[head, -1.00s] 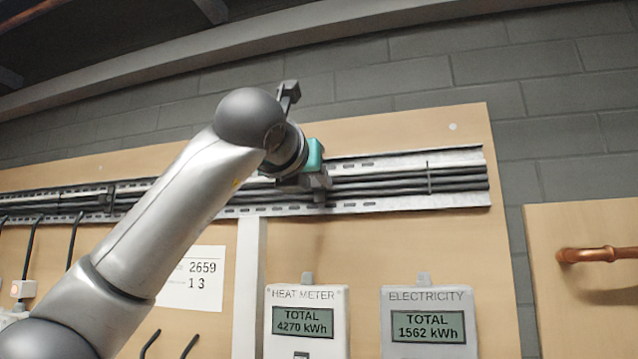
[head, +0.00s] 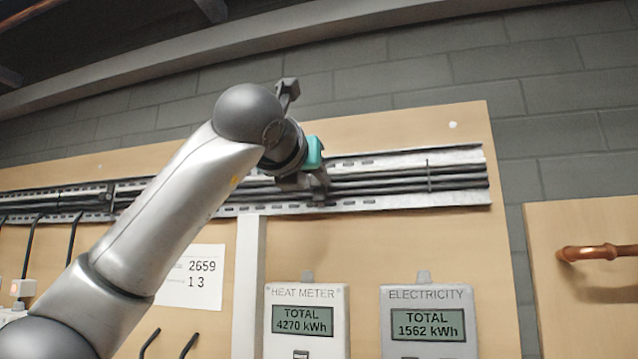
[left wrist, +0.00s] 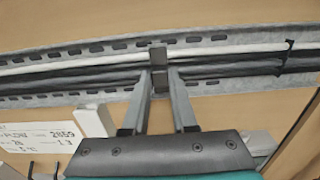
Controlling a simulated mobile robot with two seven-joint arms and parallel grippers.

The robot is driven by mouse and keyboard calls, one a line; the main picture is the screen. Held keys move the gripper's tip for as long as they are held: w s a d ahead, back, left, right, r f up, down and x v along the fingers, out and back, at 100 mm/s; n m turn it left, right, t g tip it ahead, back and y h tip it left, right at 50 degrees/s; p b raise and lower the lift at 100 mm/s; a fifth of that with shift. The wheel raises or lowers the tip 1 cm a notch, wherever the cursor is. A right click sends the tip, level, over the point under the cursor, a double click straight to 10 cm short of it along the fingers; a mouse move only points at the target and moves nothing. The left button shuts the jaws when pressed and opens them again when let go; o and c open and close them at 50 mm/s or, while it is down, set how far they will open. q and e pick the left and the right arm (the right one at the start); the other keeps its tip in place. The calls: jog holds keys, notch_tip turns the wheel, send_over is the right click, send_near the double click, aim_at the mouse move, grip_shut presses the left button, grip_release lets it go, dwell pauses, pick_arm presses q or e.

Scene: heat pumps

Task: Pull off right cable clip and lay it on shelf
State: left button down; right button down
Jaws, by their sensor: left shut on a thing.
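The right cable clip (left wrist: 158,57) is a small dark block across the cables in the left wrist view. It stands between the fingertips of my left gripper (left wrist: 159,72), which is shut on it. In the head view my left gripper (head: 318,188) reaches the cable tray (head: 455,202) from the left, and its fingers mostly hide the clip. The clip still sits at the tray, across the cables. My right gripper is not in view. I cannot make out a shelf for certain.
Black cables (head: 380,184) run along the metal tray, with a thin dark tie (head: 429,178) to the right. Below hang the heat meter (head: 306,325) and electricity meter (head: 430,325). A copper pipe (head: 595,253) juts out at the far right.

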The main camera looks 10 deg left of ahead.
pick_arm(q)
jog(key=shift+s+b, duration=0.8)
jog(key=shift+s, duration=0.45)
jog(key=shift+s+a+b, duration=0.15)
jog(key=shift+s+b, duration=1)
jog(key=shift+s, duration=1.2)
